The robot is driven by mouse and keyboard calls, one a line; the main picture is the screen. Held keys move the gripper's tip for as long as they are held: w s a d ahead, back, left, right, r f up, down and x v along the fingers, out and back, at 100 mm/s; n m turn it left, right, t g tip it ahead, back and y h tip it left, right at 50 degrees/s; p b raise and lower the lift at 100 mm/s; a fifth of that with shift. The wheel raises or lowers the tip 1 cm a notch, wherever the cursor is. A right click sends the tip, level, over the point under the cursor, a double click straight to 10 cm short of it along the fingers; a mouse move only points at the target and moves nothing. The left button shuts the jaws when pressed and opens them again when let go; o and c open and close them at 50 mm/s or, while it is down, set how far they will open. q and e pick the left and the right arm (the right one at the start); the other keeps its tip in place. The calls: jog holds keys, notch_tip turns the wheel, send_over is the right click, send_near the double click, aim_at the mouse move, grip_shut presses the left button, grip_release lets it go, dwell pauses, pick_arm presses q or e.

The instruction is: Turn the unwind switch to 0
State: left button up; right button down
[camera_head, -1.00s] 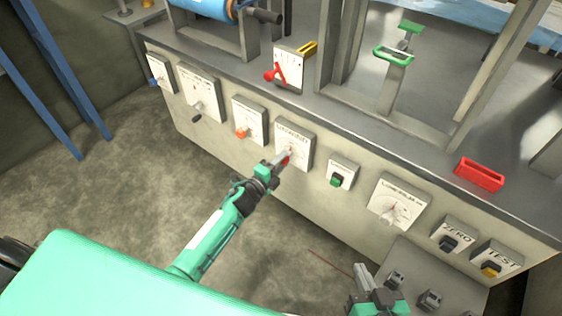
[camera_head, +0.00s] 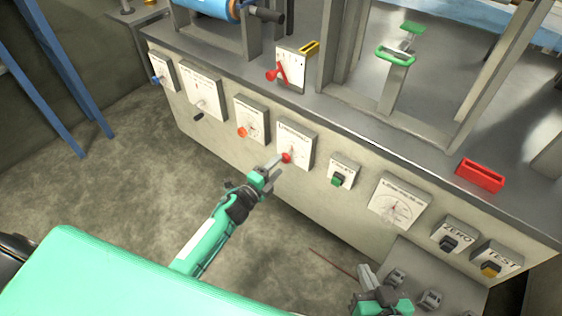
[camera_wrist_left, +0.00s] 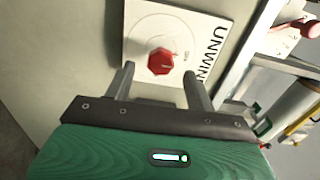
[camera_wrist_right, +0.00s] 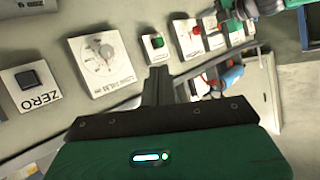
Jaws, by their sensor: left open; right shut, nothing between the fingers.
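The unwind switch is a red knob (camera_wrist_left: 161,62) on a white square plate (camera_wrist_left: 190,25) lettered UNWIND in the left wrist view. In the head view the knob (camera_head: 286,157) sits low on its plate (camera_head: 297,141) on the machine's front panel. My left gripper (camera_wrist_left: 157,85) is open, with its fingertips a little short of the knob, one to each side. In the head view my left gripper (camera_head: 270,169) is just below and left of the knob, apart from it. My right gripper (camera_head: 365,272) is shut and empty, low at the right; it also shows in the right wrist view (camera_wrist_right: 158,75).
Other panel controls flank the switch: an orange-red knob (camera_head: 243,132) to the left, a green button (camera_head: 337,180) and a dial (camera_head: 398,202) to the right. ZERO (camera_head: 449,243) and TEST (camera_head: 490,269) buttons are farther right.

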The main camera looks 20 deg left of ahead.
pick_arm(q)
jog(key=v, duration=1)
jog(key=shift+p, duration=0.4)
pick_arm(e)
jog(key=shift+s+d+f+g+h, duration=0.15)
jog(key=shift+d+g+h, duration=0.25)
jog(key=shift+d+g, duration=0.35)
pick_arm(q)
jog(key=shift+s, duration=0.1)
jog(key=shift+r, duration=0.1)
